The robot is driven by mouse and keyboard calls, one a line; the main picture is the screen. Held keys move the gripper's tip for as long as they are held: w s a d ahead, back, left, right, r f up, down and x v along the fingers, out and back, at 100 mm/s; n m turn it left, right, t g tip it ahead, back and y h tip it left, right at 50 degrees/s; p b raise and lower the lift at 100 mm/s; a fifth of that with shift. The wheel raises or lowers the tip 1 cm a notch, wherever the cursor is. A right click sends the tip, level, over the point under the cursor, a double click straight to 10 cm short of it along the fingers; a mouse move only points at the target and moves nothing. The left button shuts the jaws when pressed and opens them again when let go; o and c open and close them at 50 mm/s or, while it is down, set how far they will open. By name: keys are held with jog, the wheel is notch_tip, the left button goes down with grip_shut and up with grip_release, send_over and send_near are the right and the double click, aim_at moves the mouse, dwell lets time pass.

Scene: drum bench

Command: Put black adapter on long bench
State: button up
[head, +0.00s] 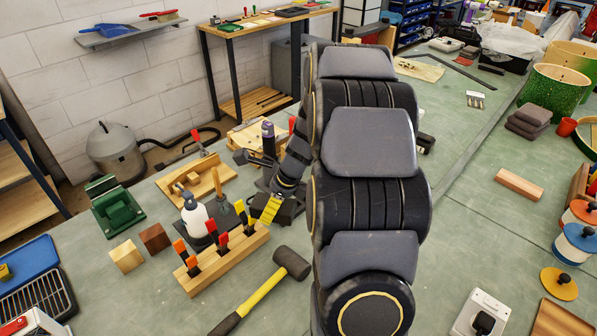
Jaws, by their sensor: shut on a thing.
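My arm runs down the middle of the head view, and its slim dark end reaches down at the left of the thick links. My gripper (277,203) is low over the green bench top, behind the wooden clamp rack, and is shut. A dark blocky thing (289,212), which looks like the black adapter, is at the jaws; the arm partly hides it. A yellow striped piece shows beside it. I cannot tell whether the adapter touches the surface below. The long green-topped bench (470,215) fills the foreground.
A wooden rack with red, orange and yellow-handled clamps (222,262) stands close in front of the gripper. A white bottle (194,214) and a mallet (262,291) are nearby. A wood-topped bench (262,27) stands by the wall. Bare green surface lies right of my arm.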

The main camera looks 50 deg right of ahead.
jog(key=s+d+m+h, duration=0.2)
jog(key=s+d+m, duration=0.4)
jog(key=s+d, duration=0.9)
jog(key=shift+t, duration=0.3)
jog(key=w+d+f, duration=0.1)
jog(key=d+f, duration=0.2)
jog(key=f, duration=0.2)
jog(key=w+d+f, duration=0.2)
jog(key=d+f, duration=0.2)
jog(key=f, duration=0.1)
jog(key=w+d+f, duration=0.1)
jog(key=d+f, duration=0.2)
jog(key=f, duration=0.2)
jog(key=shift+w+d, duration=0.15)
jog(key=shift+w, duration=0.25)
jog(key=shift+f, duration=1.6)
jog(key=shift+f, duration=0.15)
jog(key=o, duration=1.1)
